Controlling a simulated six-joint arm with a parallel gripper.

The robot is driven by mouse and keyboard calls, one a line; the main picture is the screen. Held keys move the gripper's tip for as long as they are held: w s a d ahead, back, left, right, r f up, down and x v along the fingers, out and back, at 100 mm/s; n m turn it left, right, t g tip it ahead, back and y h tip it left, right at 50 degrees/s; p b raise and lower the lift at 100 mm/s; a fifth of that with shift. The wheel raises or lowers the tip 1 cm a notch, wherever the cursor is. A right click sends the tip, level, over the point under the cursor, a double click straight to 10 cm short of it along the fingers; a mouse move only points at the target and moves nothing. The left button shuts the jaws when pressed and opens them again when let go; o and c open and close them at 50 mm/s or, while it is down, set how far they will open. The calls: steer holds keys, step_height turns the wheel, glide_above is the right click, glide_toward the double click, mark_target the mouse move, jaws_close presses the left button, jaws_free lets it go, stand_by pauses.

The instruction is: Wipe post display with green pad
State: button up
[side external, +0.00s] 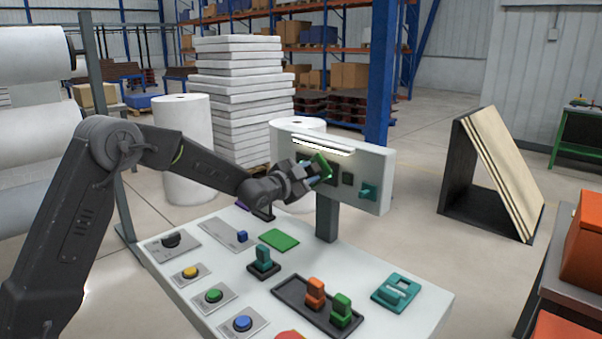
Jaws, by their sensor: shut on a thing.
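My gripper (309,174) is shut on the green pad (322,167), which is raised and tilted in front of the post display. The post display's dark screen (334,174) sits in a white housing (385,161) on a grey post (328,216). The pad and gripper hide much of the screen. The pad is at or very close to the screen; I cannot tell whether they touch.
Below, the white console (400,325) carries a flat green square (279,240), a teal-handled switch (263,260), coloured buttons, and a dark tray (290,292) with orange and green handles. A teal switch (368,191) juts from the housing's right side. Space above the housing is clear.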

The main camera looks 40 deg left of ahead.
mark_target(327, 175)
steer(key=shift+d, duration=2.25)
steer(key=shift+w, duration=0.1)
steer(key=shift+s+a, duration=0.2)
steer(key=shift+a, duration=3.6)
steer(key=shift+w+a, duration=0.15)
steer(key=shift+a, duration=1.6)
steer(key=s, duration=0.6)
steer(key=shift+s, duration=0.1)
steer(key=shift+s, duration=1.4)
